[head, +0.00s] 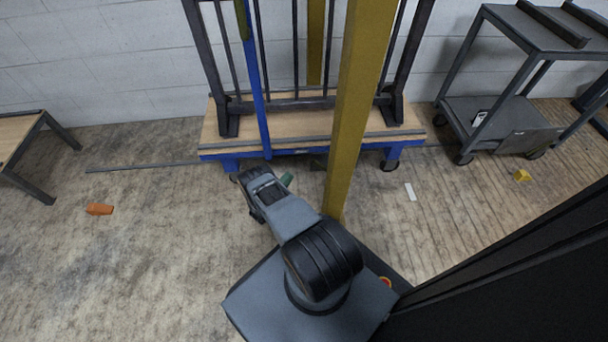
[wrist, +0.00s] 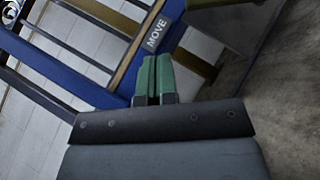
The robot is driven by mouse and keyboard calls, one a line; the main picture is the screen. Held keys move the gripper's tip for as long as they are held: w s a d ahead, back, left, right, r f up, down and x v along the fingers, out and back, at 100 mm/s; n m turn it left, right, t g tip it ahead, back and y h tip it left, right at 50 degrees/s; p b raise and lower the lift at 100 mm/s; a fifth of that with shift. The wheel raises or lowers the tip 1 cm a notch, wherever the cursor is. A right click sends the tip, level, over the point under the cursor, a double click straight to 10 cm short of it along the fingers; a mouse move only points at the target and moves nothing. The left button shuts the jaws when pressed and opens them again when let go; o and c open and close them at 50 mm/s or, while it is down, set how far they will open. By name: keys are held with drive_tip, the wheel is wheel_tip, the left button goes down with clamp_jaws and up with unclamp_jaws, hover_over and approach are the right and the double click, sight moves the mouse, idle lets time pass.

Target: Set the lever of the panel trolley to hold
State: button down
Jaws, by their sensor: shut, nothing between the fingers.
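The panel trolley has a blue frame (head: 225,155), a wooden deck and a dark upright rack, and stands against the wall. In the wrist view its blue edge (wrist: 112,95) runs diagonally, with a label reading MOVE (wrist: 157,33) on it. A dark olive piece (wrist: 197,62) sits just right of the fingertips; I cannot tell whether it is the lever. No HOLD label is readable. My gripper (wrist: 157,68) has green fingers shut together with nothing between them, close to the blue edge by the label. In the head view the green fingers (head: 287,179) are just in front of the trolley.
A yellow post (head: 352,110) stands in front of the trolley, right of my arm. A grey shelf cart (head: 505,110) is at right, a wooden table (head: 18,135) at left. An orange piece (head: 100,209), a white piece (head: 410,191) and a yellow piece (head: 522,175) lie on the floor.

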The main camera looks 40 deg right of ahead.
sight(322, 167)
wheel_tip(322, 167, down, 7)
drive_tip(key=s+a+n+t+b, duration=0.1)
drive_tip(key=s+n+t+b, duration=0.1)
drive_tip(key=t, duration=0.1)
drive_tip(key=s+r+x, duration=0.1)
drive_tip(key=s+x, duration=0.1)
drive_tip(key=x, duration=1)
drive_tip(key=shift+s+r+t, duration=0.25)
drive_tip(key=shift+t, duration=0.05)
